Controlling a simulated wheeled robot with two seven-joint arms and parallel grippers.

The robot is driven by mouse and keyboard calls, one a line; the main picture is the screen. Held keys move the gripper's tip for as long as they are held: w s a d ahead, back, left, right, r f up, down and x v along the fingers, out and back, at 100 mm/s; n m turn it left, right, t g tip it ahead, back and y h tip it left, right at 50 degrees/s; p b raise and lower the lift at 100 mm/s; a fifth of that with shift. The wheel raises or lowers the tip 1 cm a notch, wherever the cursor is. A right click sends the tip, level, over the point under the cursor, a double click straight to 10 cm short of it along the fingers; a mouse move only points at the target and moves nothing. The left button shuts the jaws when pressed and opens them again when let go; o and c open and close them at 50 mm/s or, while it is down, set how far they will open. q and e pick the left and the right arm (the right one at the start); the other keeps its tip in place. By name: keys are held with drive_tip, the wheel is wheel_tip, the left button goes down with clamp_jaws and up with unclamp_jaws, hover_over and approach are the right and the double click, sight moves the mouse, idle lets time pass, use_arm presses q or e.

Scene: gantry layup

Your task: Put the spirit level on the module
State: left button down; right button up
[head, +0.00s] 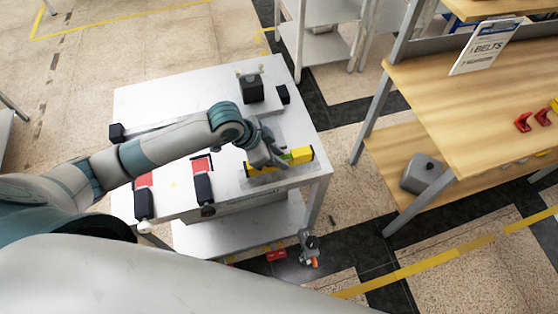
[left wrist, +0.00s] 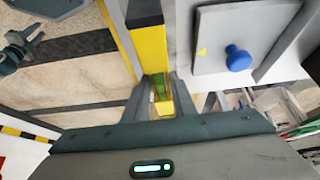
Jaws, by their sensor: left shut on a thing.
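The spirit level (head: 301,155) is yellow with dark ends and a green vial. It lies near the right front corner of the white table in the head view. My left gripper (head: 272,162) is shut around its middle. The left wrist view shows the level (left wrist: 150,50) between my left fingers (left wrist: 160,95), with the vial between them. I cannot tell whether it touches the table. A long grey bar (head: 150,128), possibly the module, runs across the table and is partly hidden by my left arm.
The white table (head: 150,98) also carries a dark block (head: 252,88) and two black-and-red devices (head: 203,187) (head: 143,203). A grey plate with a blue knob (left wrist: 238,58) is beside the level in the wrist view. A wooden bench (head: 460,110) stands right, across a floor gap.

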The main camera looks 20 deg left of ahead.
use_arm(q)
wheel_tip(320, 180, down, 2)
drive_tip(key=shift+p, duration=0.35)
drive_tip(key=shift+f, duration=0.3)
use_arm(e)
drive_tip(key=shift+a+r, duration=0.35)
drive_tip(key=shift+r, duration=0.15)
use_arm(q)
drive_tip(key=shift+f, duration=0.2)
drive_tip(key=c, duration=1.5)
unclamp_jaws()
drive_tip(key=shift+o, duration=0.2)
use_arm(e)
drive_tip(key=shift+d, duration=0.2)
